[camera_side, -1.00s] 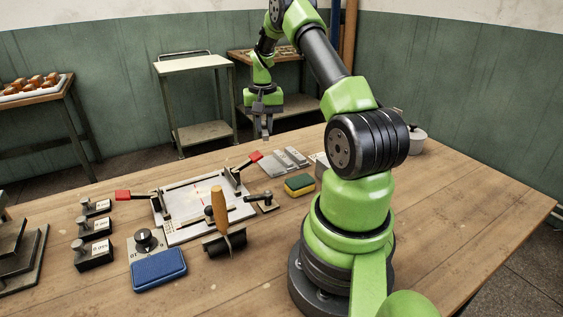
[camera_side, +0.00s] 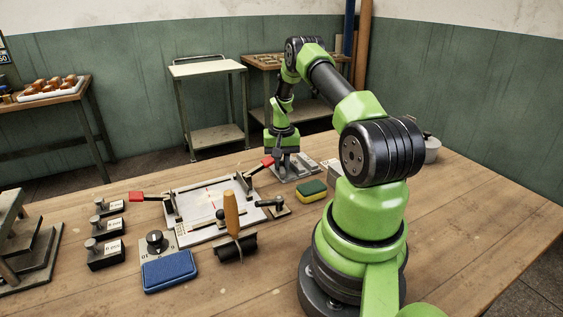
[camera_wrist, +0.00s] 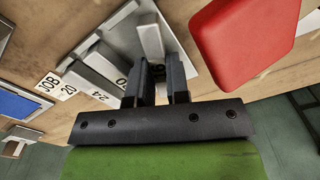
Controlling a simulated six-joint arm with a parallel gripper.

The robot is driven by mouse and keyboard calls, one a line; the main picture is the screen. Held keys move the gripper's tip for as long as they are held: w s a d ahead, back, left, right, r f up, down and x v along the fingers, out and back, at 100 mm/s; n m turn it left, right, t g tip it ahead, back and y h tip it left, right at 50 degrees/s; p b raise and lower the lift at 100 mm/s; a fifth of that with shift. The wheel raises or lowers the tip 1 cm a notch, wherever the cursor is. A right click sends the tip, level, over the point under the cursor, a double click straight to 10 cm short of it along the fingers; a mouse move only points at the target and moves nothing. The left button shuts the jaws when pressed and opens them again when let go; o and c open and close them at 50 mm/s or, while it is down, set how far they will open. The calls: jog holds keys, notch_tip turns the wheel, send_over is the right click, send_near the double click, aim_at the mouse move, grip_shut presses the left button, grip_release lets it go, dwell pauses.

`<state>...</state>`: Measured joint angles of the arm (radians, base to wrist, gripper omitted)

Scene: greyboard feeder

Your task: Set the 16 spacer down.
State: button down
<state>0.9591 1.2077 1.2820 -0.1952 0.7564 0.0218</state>
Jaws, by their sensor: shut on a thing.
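My gripper (camera_side: 284,168) is down at the grey spacer rack (camera_side: 309,172), beyond the clamp frame. In the wrist view, my gripper (camera_wrist: 160,82) is shut on a light grey bar, the 16 spacer (camera_wrist: 151,42), which sticks out past the fingertips. The rack also shows in the wrist view (camera_wrist: 125,40), with other grey spacers (camera_wrist: 100,65) lying beside the held one. Labels reading JOB, 20 and 24 are visible; I cannot read a 16. Whether the spacer's underside touches the rack is hidden.
A red clamp handle (camera_wrist: 245,35) is close beside my gripper in the wrist view; it also shows in the side view (camera_side: 267,162). The clamp frame (camera_side: 203,228), a yellow-green sponge (camera_side: 311,191) and a wooden-handled tool (camera_side: 231,215) stand nearby.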

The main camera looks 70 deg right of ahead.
aim_at(281, 164)
jog(key=shift+f, duration=0.1)
jog(key=c, duration=1.4)
grip_release()
notch_tip(281, 164, up, 12)
jog(key=w+a+r+n+t, duration=0.25)
jog(key=w+a+r, duration=0.25)
jog(key=a+r, duration=0.7)
jog(key=s+a+r+n+t, duration=0.25)
jog(key=a+r, duration=0.35)
jog(key=a, duration=0.7)
jog(key=s+a+n, duration=0.1)
jog(key=s+a, duration=0.2)
jog(key=s+a+n+t+y, duration=0.1)
jog(key=s+a+n, duration=0.1)
jog(key=s+a, duration=0.1)
jog(key=s+a+n+t+y, duration=0.1)
jog(key=s+a, duration=0.3)
jog(key=shift+s+r+n, duration=0.3)
jog(key=shift+s, duration=0.05)
